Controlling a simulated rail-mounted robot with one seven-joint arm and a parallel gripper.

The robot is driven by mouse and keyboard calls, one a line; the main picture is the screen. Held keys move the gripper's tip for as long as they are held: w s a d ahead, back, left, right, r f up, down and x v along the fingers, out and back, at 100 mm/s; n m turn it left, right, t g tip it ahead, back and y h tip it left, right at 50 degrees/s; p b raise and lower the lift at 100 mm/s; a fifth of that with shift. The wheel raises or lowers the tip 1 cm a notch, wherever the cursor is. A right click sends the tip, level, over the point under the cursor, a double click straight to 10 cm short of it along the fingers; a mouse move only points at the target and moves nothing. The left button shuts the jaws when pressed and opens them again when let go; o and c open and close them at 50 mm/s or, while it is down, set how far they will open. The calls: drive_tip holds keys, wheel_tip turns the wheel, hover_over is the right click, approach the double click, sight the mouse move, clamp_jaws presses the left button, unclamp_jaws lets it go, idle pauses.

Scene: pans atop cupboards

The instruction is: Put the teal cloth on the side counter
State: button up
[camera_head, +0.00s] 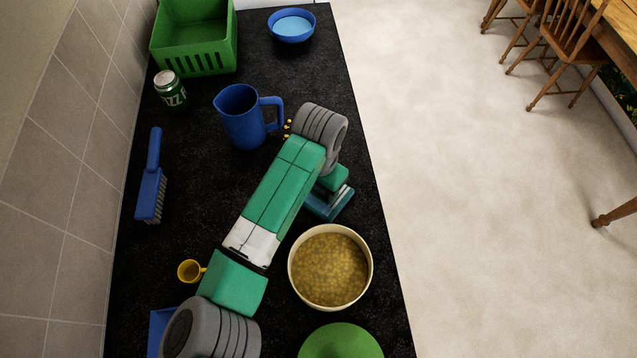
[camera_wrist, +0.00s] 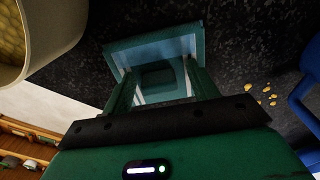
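The teal cloth (camera_head: 325,207) lies on the dark counter, partly hidden under my wrist in the head view. In the wrist view the teal cloth (camera_wrist: 150,44) is a squarish patch with a paler band and a dark middle, just past the fingertips. My gripper (camera_wrist: 157,78) points down at it, with its two green fingers apart and overlapping the cloth's sides in the picture. In the head view my gripper (camera_head: 338,194) is mostly covered by my arm. I cannot tell whether the fingers touch the cloth.
A pot of yellow food (camera_head: 330,268) stands close in front of the cloth. A blue pitcher (camera_head: 244,118) with yellow bits beside it stands behind. A blue brush (camera_head: 151,180), yellow cup (camera_head: 190,271), can (camera_head: 170,90), green basket (camera_head: 196,52), blue bowl (camera_head: 292,25) and green round item (camera_head: 342,342) surround my arm.

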wheel_tip(320, 180, up, 12)
drive_tip(key=shift+r, duration=0.15)
idle(0.3)
drive_tip(key=w+d+r+t+h, duration=0.2)
drive_tip(key=w+d+r+t, duration=0.25)
drive_tip(key=d+r, duration=0.35)
drive_tip(key=s+d+r+n+t+h, duration=0.1)
drive_tip(key=d+r+t+h, duration=0.1)
drive_tip(key=r+t, duration=0.45)
drive_tip(key=s+d+r+t+h, duration=0.1)
drive_tip(key=d+r+t+h, duration=0.15)
drive_tip(key=r, duration=0.75)
drive_tip(key=s+a+r+n+t+y, duration=0.6)
drive_tip(key=s+a+r+t, duration=0.5)
drive_tip(key=s+r, duration=0.4)
wheel_tip(320, 180, up, 2)
drive_tip(key=shift+s+a+r+n, duration=0.1)
drive_tip(key=shift+s+a+n, duration=0.2)
drive_tip(key=shift+a, duration=0.45)
drive_tip(key=shift+t+y, duration=0.25)
